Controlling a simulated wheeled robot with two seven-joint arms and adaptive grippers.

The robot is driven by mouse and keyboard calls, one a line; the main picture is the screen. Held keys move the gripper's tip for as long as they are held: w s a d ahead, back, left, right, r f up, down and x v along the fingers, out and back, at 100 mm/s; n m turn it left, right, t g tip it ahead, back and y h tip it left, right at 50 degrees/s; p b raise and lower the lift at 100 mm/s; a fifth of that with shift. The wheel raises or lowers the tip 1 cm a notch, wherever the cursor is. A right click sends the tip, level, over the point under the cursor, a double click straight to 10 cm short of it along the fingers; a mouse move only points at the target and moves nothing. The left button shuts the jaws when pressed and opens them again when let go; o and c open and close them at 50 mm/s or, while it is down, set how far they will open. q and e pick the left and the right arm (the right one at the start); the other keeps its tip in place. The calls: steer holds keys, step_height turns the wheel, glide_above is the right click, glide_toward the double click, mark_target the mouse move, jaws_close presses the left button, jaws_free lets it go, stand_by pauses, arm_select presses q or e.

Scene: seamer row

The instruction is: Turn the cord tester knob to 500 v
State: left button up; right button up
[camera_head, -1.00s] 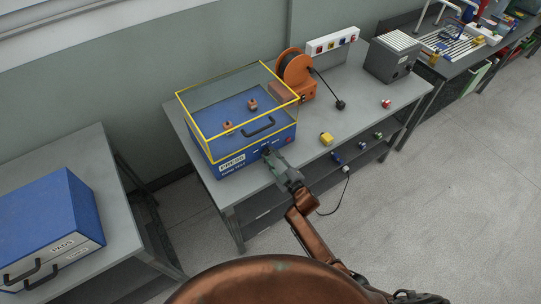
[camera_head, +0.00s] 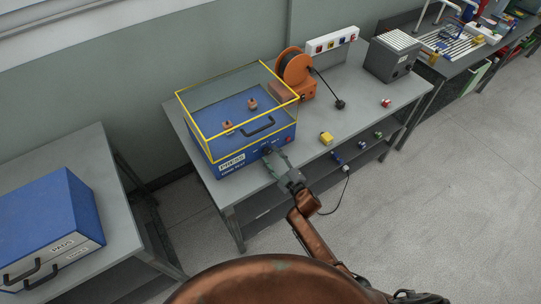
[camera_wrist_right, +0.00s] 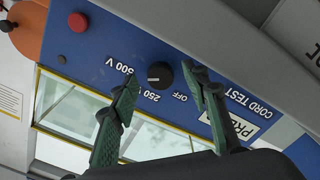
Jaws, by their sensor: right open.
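The cord tester is a blue box (camera_head: 228,171) with a clear, yellow-edged cover, on the grey bench. Its black round knob (camera_wrist_right: 160,75) shows in the right wrist view, on the blue front panel. The knob's white mark points left in that view, toward the side with the 250 and 500 V labels; I cannot tell exactly which it meets. The OFF label (camera_wrist_right: 180,97) is below the knob. My right gripper (camera_head: 270,154) is at the panel; in the wrist view its green fingers (camera_wrist_right: 160,70) are open, one on each side of the knob. My left gripper is out of view.
A red button (camera_wrist_right: 78,22) is on the same panel. An orange cable reel (camera_head: 295,68), a yellow block (camera_head: 326,138) and a grey box (camera_head: 391,58) stand on the bench to the right. A blue case (camera_head: 50,228) is on the left table.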

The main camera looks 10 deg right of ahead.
steer(key=v, duration=1.1)
steer(key=s+d+f+m+g+h, duration=0.2)
steer(key=s+d+f, duration=0.15)
steer(key=f, duration=0.65)
steer(key=s+d+f+m+g+h, duration=0.1)
steer(key=s+d+f+m, duration=0.2)
steer(key=f, duration=0.6)
steer(key=s+d+f+m+g+h, duration=0.15)
steer(key=s+d+f, duration=0.25)
steer(key=f, duration=0.6)
steer(key=s+d+f+m+g+h, duration=0.1)
steer(key=s+d+f+g, duration=0.15)
steer(key=s+f, duration=0.6)
steer(key=s+d+f+m+g+h, duration=0.15)
steer(key=s+d+f, duration=0.25)
steer(key=s+f, duration=0.4)
steer(key=s+d+f+m+g, duration=0.1)
steer(key=s+f+g, duration=0.1)
steer(key=s, duration=0.8)
steer(key=s+d+f+m+g, duration=0.1)
steer(key=s+f, duration=0.3)
steer(key=s, duration=0.6)
steer(key=s+d+f+m+g+h, duration=0.1)
steer(key=s+g, duration=0.3)
steer(key=s, duration=0.6)
steer(key=shift+f+m, duration=0.3)
steer(key=shift+f, duration=0.6)
